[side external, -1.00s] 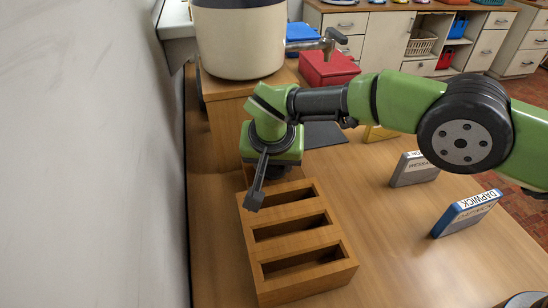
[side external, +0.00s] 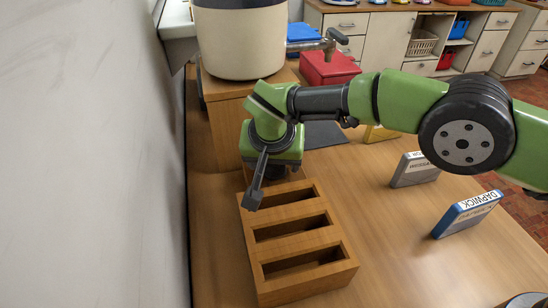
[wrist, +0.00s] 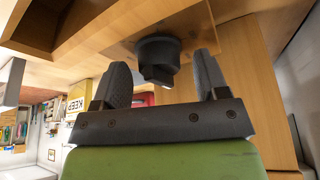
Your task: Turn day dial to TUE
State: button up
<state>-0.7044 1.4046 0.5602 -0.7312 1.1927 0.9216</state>
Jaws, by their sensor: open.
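A dark round knob with a raised grip bar, which looks like the day dial (wrist: 158,52), shows in the wrist view on a wooden surface. My gripper (wrist: 161,72) is open, with one finger on each side of the knob in that view. I cannot tell whether either finger touches it. No day lettering is visible, so the dial's setting cannot be read. In the side view my gripper (side external: 255,190) points down behind the slotted wooden rack, and one dark finger shows. The dial is hidden there.
The wooden rack (side external: 292,226) with three empty slots stands just in front of my gripper. A cream tub with a tap (side external: 240,40) sits on a wooden box (side external: 224,125) behind. Grey (side external: 414,172) and blue (side external: 466,215) cases stand at the right. A pale wall runs along the left.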

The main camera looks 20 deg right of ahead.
jog(key=v, duration=0.9)
jog(key=shift+r, duration=0.3)
jog(key=shift+s, duration=0.1)
jog(key=w+d+n+g+y, duration=0.3)
jog(key=d+n+y, duration=0.25)
jog(key=n, duration=1.25)
jog(key=shift+y, duration=0.25)
jog(key=x, duration=1)
jog(key=shift+s, duration=0.15)
